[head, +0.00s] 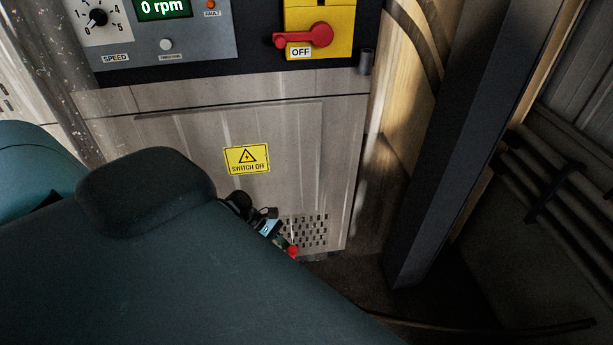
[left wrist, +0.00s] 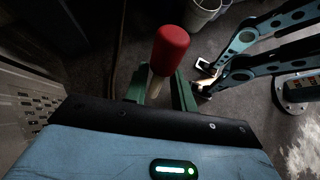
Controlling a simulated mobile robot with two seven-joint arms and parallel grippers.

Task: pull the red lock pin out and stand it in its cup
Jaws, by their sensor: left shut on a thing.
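The red lock pin shows its rounded red head (left wrist: 171,50) and a pale shank below it in the left wrist view. My left gripper (left wrist: 160,92) is shut on the pin, with its green fingers on either side. In the head view my left arm covers the lower left, and my left gripper (head: 272,230) shows only partly past it, low in front of the cabinet's vent. The red head (head: 292,251) just shows at its end. The pin's lower end is hidden. I cannot identify the pin's cup in either view. My right gripper is not seen.
The steel cabinet (head: 310,150) carries a control panel reading 0 rpm and a red switch (head: 308,36) at OFF. A dark post (head: 440,150) stands to the right. In the wrist view a pale bucket (left wrist: 203,10) and teal jointed links (left wrist: 265,40) stand beyond the pin.

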